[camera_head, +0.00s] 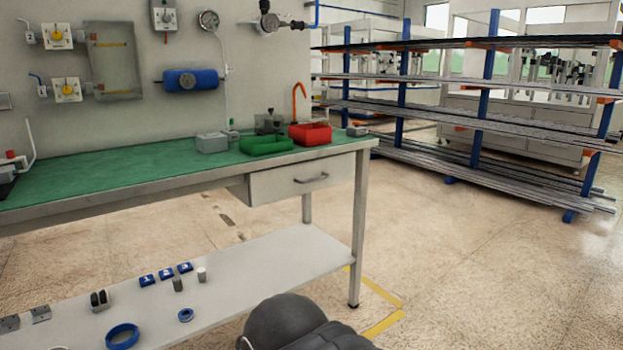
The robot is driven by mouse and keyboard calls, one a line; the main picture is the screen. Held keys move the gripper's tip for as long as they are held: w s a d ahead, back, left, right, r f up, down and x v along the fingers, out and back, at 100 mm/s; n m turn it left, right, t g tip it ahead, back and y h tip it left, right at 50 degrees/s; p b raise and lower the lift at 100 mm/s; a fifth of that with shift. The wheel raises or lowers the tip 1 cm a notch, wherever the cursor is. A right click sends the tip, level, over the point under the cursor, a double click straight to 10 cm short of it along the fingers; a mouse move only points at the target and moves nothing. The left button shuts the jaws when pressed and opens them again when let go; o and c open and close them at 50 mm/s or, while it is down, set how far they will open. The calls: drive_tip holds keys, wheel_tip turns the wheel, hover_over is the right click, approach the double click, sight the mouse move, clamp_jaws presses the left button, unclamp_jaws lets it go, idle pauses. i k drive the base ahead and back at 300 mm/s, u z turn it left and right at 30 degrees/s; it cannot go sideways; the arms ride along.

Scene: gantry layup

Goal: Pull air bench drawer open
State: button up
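The air bench (190,179) has a green top and a grey metal frame. Its drawer (283,190) hangs under the right end of the top and looks shut, with its front flush. A dark bar handle (311,179) is on the drawer front. A dark rounded part of my arm shows at the bottom centre, below and in front of the drawer, apart from it. My gripper is not in view.
A green bin (266,145), a red bin (309,134) and a grey box (212,142) stand on the bench top. A lower shelf (255,270) holds small parts. A rack (480,110) of long bars stands at right. Floor right of the bench is clear.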

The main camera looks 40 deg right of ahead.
sight(270, 186)
drive_tip(key=k, duration=0.5)
drive_tip(key=z, duration=1.85)
drive_tip(key=i, duration=0.95)
drive_tip(key=u, duration=1.8)
